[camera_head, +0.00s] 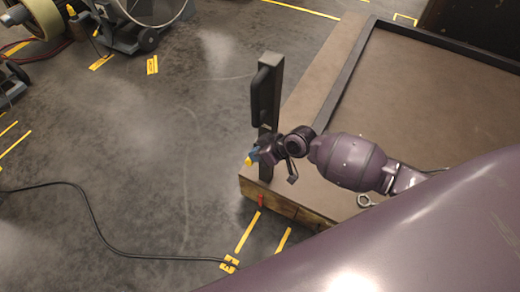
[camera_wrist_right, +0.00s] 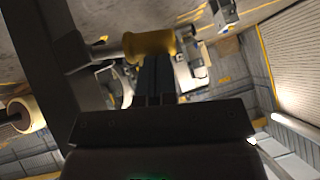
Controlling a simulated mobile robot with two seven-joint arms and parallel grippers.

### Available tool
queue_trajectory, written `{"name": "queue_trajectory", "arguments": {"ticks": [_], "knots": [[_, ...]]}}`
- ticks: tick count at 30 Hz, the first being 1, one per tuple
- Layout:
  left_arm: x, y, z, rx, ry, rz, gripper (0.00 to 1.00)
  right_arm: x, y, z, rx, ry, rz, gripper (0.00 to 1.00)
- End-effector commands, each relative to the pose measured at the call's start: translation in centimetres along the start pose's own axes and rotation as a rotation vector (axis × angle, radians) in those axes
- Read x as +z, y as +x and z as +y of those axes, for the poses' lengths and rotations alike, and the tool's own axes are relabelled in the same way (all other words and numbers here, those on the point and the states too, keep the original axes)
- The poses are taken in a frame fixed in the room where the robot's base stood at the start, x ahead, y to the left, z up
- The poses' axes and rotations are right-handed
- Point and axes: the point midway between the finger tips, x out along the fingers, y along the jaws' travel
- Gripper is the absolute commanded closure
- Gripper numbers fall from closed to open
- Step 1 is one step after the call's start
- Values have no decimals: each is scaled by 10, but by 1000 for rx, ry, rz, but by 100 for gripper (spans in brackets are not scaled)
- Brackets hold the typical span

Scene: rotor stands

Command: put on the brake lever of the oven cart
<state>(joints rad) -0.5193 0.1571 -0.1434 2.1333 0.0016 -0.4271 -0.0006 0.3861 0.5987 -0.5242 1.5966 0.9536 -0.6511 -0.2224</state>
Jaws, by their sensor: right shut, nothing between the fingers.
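The oven cart (camera_head: 440,100) is a wide brown deck with a dark raised rim, at the right of the head view. A dark upright post with a handle (camera_head: 266,95) stands at its left corner. The brake lever's yellow grip (camera_head: 249,160) shows small beside the post; in the right wrist view it is a yellow cylinder (camera_wrist_right: 150,43) on a grey rod. My right gripper (camera_head: 257,156) is at the lever, its shut, empty fingers (camera_wrist_right: 157,75) pointing at the yellow grip. Fingertip contact cannot be told. My left gripper is out of view.
The dark post (camera_wrist_right: 60,65) is close on the left in the wrist view. A black cable (camera_head: 100,235) crosses the floor at lower left. A wheeled stand (camera_head: 135,25) is at upper left. The floor left of the cart is mostly clear.

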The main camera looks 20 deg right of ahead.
Motion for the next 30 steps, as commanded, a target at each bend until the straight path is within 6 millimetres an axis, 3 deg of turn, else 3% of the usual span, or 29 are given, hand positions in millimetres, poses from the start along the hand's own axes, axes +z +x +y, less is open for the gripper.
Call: {"name": "queue_trajectory", "arguments": {"ticks": [1,6,17,30], "knots": [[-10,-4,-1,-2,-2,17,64,-5,-2,-3,28,-30,8,100],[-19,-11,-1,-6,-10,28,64,2,6,-7,120,-120,8,100],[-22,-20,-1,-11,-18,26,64,22,23,-10,281,-279,3,100],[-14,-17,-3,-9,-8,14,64,40,41,-6,276,-276,0,100]]}}
